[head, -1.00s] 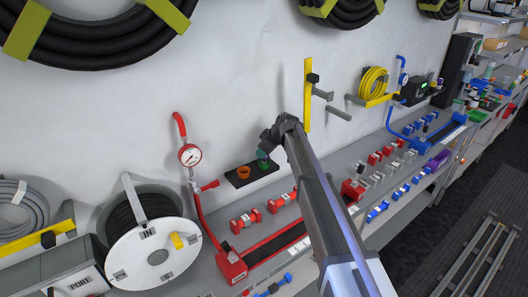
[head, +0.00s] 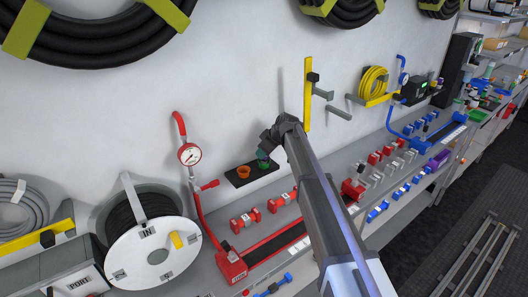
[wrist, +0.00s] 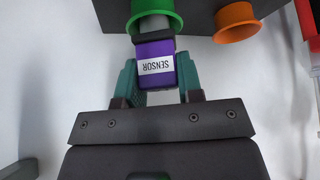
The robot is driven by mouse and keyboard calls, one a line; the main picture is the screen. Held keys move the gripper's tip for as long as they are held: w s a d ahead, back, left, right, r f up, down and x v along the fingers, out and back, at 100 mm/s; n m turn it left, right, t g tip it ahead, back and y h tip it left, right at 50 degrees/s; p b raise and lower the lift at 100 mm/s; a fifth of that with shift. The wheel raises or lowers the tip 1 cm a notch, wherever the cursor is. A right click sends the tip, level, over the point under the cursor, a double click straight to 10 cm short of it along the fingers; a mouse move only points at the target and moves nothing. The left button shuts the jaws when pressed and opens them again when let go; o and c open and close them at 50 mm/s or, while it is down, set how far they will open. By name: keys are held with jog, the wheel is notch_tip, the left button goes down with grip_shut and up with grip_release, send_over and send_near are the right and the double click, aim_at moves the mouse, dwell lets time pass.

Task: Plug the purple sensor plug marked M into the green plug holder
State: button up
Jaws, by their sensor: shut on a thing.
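The purple sensor plug (wrist: 154,64) shows in the wrist view with a white label reading SENSOR; no M can be made out. My gripper (wrist: 160,82) is shut on it, with a teal finger on each side. The plug's grey end reaches into the opening of the green plug holder (wrist: 165,22); how deep it sits cannot be told. In the head view my gripper (head: 264,155) is at the green plug holder (head: 264,163), and the plug is hidden there by my gripper and wrist.
An orange holder (head: 243,172) sits beside the green one on a dark wall block (head: 236,182). A red hose with a gauge (head: 189,154) is to the left. Red fittings (head: 245,219) lie on the shelf below. A yellow bracket (head: 308,95) stands to the right.

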jog(key=shift+f+b, duration=0.35)
jog(key=shift+f, duration=0.1)
jog(key=o, duration=0.7)
jog(key=shift+r, duration=0.1)
jog(key=p+v, duration=0.9)
jog(key=v, duration=0.2)
